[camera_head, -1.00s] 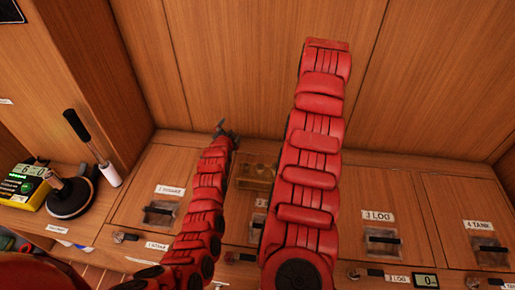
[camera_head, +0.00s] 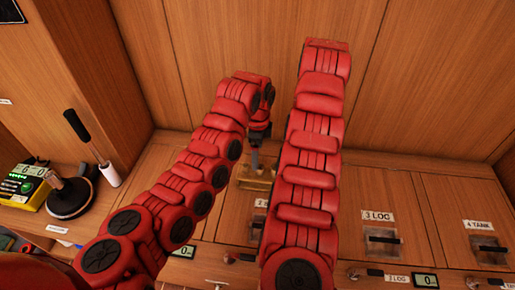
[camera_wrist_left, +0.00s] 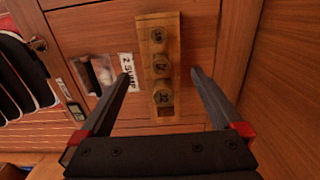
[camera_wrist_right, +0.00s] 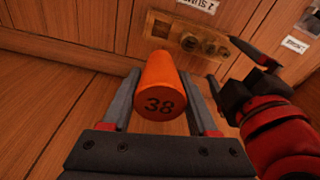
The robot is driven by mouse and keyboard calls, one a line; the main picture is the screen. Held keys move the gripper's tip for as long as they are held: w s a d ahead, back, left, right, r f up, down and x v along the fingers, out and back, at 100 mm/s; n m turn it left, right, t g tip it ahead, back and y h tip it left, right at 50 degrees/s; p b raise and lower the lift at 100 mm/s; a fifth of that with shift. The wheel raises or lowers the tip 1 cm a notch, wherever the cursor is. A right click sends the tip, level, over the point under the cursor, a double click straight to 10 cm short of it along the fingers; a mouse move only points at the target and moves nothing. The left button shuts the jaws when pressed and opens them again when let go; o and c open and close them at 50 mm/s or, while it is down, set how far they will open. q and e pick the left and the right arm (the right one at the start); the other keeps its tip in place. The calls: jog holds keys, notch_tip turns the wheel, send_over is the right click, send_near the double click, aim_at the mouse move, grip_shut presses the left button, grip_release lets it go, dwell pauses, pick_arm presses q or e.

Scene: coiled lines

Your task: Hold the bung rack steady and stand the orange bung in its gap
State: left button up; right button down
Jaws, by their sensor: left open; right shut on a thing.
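The wooden bung rack (camera_head: 256,185) lies on the wooden top at the back, partly hidden by my right arm. In the left wrist view the rack (camera_wrist_left: 144,60) shows several numbered bungs (camera_wrist_left: 160,66). My left gripper (camera_wrist_left: 160,73) is open, with one finger on each side of the rack; I cannot tell if they touch it. In the right wrist view the orange bung (camera_wrist_right: 160,85), marked 38, is held in my shut right gripper (camera_wrist_right: 160,76). Beyond it, the rack (camera_wrist_right: 172,31) has an empty square gap near its left end. The right gripper is hidden in the head view.
Labelled hatches with handles, such as 3 LOG (camera_head: 382,238) and 4 TANK (camera_head: 480,246), line the top. A black-handled tool (camera_head: 92,140) and a yellow device (camera_head: 25,185) stand at the left. A wooden wall (camera_head: 400,80) rises close behind.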

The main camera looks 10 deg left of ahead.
aim_at(257, 172)
pick_arm(q)
notch_tip(257, 172, down, 11)
jog(key=shift+r, duration=0.15)
jog(key=c, duration=1.3)
pick_arm(e)
jog(key=shift+w+d+f, duration=0.15)
jog(key=shift+w+f, duration=0.1)
jog(key=shift+f, duration=0.3)
notch_tip(257, 172, down, 14)
jog(key=shift+s, duration=0.3)
